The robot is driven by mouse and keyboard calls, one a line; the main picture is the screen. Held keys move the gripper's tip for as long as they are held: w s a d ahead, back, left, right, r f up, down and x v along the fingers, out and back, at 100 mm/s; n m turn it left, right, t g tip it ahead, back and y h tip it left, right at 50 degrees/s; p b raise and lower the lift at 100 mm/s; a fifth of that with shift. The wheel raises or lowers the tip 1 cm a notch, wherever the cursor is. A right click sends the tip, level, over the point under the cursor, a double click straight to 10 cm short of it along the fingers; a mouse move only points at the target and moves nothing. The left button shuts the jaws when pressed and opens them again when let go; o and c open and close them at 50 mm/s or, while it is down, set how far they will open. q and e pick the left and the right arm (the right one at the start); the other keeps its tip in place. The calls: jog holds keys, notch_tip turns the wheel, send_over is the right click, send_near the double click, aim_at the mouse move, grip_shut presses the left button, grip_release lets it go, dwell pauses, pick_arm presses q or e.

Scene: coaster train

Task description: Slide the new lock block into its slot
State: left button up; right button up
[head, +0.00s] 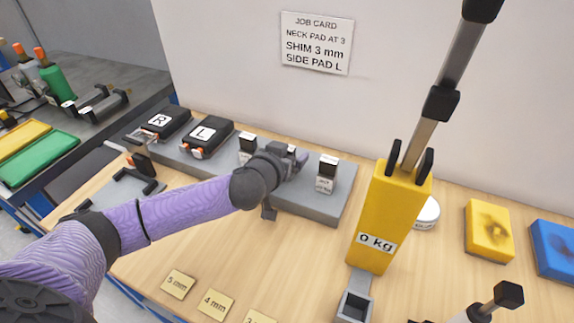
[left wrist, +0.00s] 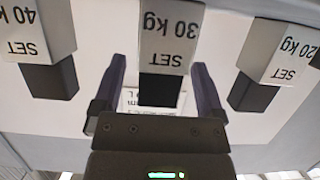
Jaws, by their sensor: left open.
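Several white blocks with black ends stand on the grey rack (head: 310,207). The left wrist view shows them upside down: a SET 30 kg block (left wrist: 170,40) in the middle, a 40 kg block (left wrist: 35,35) at left and a 20 kg block (left wrist: 282,50) at right. My left gripper (head: 292,156) is open at the middle block. In the left wrist view, its fingers (left wrist: 158,75) are on either side of that block's black end, with visible gaps. The yellow post (head: 390,215), marked 0 kg, has a square dark-centred socket (head: 354,307) at its foot. My right gripper is out of view.
Black pads marked R (head: 160,121) and L (head: 203,136) lie on the rack's left. A long metal lever (head: 450,70) rises from the yellow post. Thickness tiles (head: 178,284) lie on the front of the table. Yellow (head: 489,231) and blue (head: 555,249) pads lie right.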

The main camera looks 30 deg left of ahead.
pick_arm(q)
grip_shut()
dwell(0.3)
jog(key=shift+r, duration=0.1)
